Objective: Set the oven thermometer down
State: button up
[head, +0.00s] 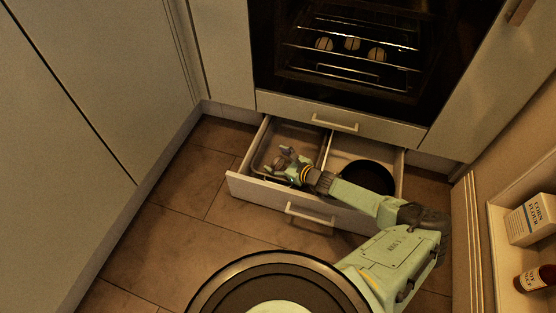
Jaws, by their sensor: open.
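My gripper (279,161) is open, over or in the left compartment of the open drawer (245,190) below the oven. I cannot make out the oven thermometer for certain. A small pale, purplish shape shows at the gripper's fingers, but it is too small to tell whether it is the thermometer or part of the gripper. A shallow tray or dish (262,153) lies in the left compartment, partly hidden by my gripper.
A black round pan (364,177) lies in the drawer's right compartment, partly under my arm. The oven (350,88) above holds racks with several round pale items. At right, a shelf (500,225) holds a corn flour box (533,217) and a brown bottle (534,280).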

jog(key=shift+s+d+r+p, duration=0.15)
jog(key=shift+r+p, duration=0.1)
jog(key=shift+r, duration=0.2)
jog(key=shift+s+d+r+p, duration=0.1)
jog(key=shift+r+p, duration=0.15)
jog(key=shift+r, duration=0.15)
jog(key=p+v, duration=0.2)
jog(key=v, duration=0.9)
jog(key=shift+p, duration=0.35)
jog(key=shift+c, duration=0.3)
